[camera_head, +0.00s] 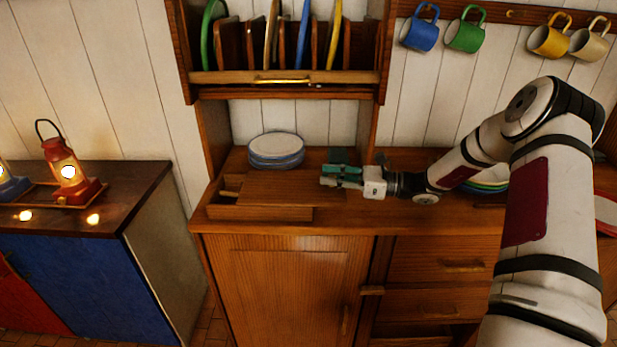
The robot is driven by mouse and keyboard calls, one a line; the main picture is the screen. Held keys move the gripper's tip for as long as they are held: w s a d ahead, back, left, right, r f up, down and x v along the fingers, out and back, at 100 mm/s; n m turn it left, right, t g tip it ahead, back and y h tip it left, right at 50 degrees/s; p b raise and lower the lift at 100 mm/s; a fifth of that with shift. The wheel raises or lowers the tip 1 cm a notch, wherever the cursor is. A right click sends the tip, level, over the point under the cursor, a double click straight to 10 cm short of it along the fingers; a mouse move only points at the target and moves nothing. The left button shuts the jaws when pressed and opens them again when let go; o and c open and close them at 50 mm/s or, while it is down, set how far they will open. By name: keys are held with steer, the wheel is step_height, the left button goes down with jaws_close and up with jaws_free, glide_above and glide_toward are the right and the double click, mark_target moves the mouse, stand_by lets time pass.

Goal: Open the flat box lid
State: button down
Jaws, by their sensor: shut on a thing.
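The flat wooden box (260,213) sits on the counter near its front left. Its brown lid (285,188) lies flat, shifted to the right, and the left end of the box is uncovered, showing an open compartment with a small light-coloured thing (229,195) inside. My gripper (328,176) reaches in from the right with teal fingers and is shut on the lid at its right end. The exact contact is small and partly hidden by the fingers.
A stack of plates (276,150) stands just behind the box. More plates (488,180) lie behind my arm. A plate rack (285,78) hangs above, and mugs (465,35) hang at upper right. Lit lanterns (68,172) stand on the left cabinet.

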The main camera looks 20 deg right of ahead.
steer(key=v, duration=0.4)
steer(key=w+d+b+v, duration=0.1)
steer(key=v, duration=0.4)
steer(key=w+v, duration=0.1)
steer(key=v, duration=0.4)
steer(key=shift+w+d+b, duration=0.15)
steer(key=shift+d+b, duration=0.15)
steer(key=shift+b, duration=0.1)
steer(key=c, duration=1.3)
jaws_free()
steer(key=v, duration=1.2)
steer(key=shift+a+r, duration=0.1)
